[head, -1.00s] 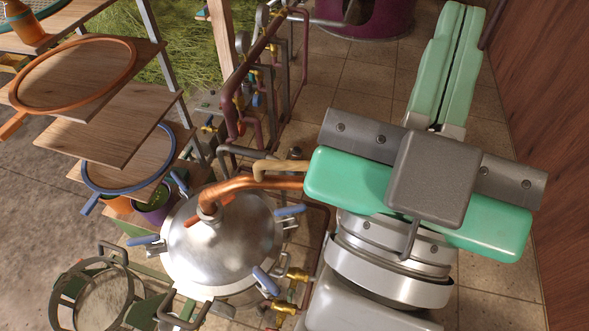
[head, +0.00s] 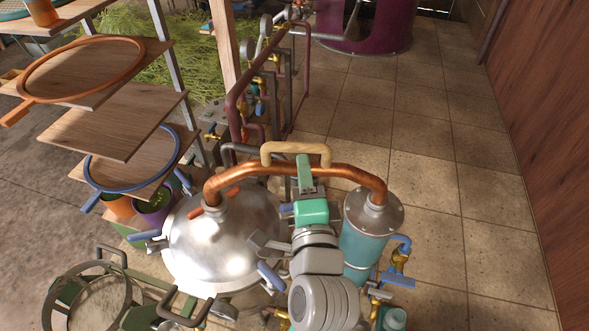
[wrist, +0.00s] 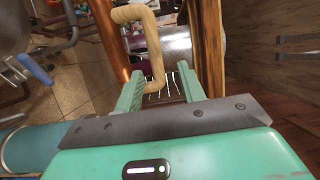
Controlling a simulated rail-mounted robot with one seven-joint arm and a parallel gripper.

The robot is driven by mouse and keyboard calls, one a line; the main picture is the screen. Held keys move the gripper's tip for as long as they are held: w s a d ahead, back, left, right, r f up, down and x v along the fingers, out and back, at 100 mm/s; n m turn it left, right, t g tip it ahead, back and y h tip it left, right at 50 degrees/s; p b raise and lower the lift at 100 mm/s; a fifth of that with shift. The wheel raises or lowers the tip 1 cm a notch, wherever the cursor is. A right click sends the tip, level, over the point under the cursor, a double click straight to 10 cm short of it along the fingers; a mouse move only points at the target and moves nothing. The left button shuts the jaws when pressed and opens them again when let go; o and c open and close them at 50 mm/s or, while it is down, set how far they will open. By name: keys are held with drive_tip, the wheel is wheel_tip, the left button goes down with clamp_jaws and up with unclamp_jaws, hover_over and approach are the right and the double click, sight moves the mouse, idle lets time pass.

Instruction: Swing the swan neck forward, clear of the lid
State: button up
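The copper swan neck (head: 330,169) arches from the top of the silver domed lid (head: 222,250) to the top of the blue-green condenser (head: 368,240). Its left end stands over the lid's centre collar. A pale wooden handle (head: 297,148) sits on top of the arch. My gripper (head: 304,165) is beside the arch, just in front of the handle. In the wrist view my gripper's (wrist: 160,72) two green fingers are spread apart. The wooden handle (wrist: 152,50) shows ahead of and between the fingertips, with no finger clearly closed on it. The copper pipe (wrist: 108,38) runs past the left finger.
Blue clamps (head: 270,276) ring the lid. Wooden shelves (head: 112,122) with sieves stand at the left. Pipes and gauges (head: 262,85) stand behind the still. A round basket (head: 92,300) is at front left. The tiled floor (head: 450,130) at the right is clear.

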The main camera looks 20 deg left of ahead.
sight(299, 152)
drive_tip(key=x, duration=0.2)
drive_tip(key=p+x, duration=0.1)
drive_tip(key=x, duration=0.5)
drive_tip(key=shift+a+f+p, duration=0.15)
drive_tip(key=shift+f+p, duration=0.2)
clamp_jaws()
